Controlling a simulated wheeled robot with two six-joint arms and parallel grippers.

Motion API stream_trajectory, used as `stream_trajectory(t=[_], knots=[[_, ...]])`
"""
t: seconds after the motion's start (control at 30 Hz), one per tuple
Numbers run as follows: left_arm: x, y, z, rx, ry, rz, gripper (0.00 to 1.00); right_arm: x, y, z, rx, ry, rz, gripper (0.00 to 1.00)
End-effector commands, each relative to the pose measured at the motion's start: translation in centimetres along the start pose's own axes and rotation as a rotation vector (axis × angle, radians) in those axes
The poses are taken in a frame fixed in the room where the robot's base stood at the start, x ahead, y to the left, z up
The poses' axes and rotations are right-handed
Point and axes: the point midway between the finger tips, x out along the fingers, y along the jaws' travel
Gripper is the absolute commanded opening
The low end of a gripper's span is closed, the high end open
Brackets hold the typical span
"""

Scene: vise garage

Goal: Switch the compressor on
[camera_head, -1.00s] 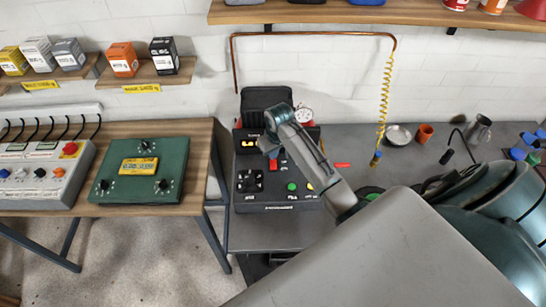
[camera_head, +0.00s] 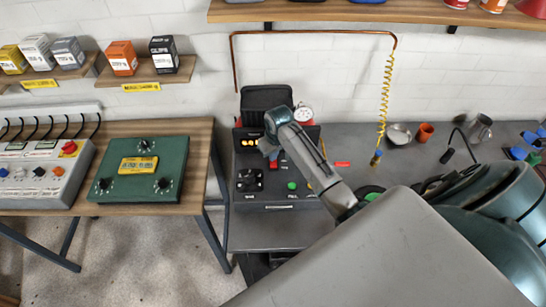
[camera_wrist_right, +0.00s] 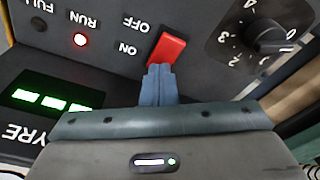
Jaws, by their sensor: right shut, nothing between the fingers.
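The compressor (camera_head: 249,165) is a dark box with a control panel, standing on the grey bench against the wall. Its red switch (camera_wrist_right: 168,50) lies beside the printed ON and OFF words, with ON on the side nearer my fingers; I cannot tell which way it is set. My right gripper (camera_wrist_right: 159,72) is shut and empty, its fingertips right at the switch's near edge; contact is unclear. In the head view the right gripper (camera_head: 268,148) is over the panel, and the red switch (camera_head: 273,164) shows just below it. My left gripper is not in view.
A RUN lamp (camera_wrist_right: 80,40) glows red, and a green-lit display (camera_wrist_right: 50,101) is near the gripper. A numbered knob (camera_wrist_right: 268,38) sits right of the switch. A coiled yellow hose (camera_head: 383,110) hangs behind my arm. A green box (camera_head: 137,190) stands on the left table.

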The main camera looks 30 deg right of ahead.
Motion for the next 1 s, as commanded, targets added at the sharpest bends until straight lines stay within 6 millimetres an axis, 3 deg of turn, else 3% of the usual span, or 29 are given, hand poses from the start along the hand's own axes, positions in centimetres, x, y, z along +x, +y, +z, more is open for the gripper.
stream_trajectory(t=[0.37,1.0], knots=[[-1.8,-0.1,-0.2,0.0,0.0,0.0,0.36,-2.6,0.0,-0.3,0.0,-0.002,-0.001,0.0],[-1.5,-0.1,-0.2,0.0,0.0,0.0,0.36,-6.8,0.0,-1.0,0.0,-0.002,0.0,0.0]])
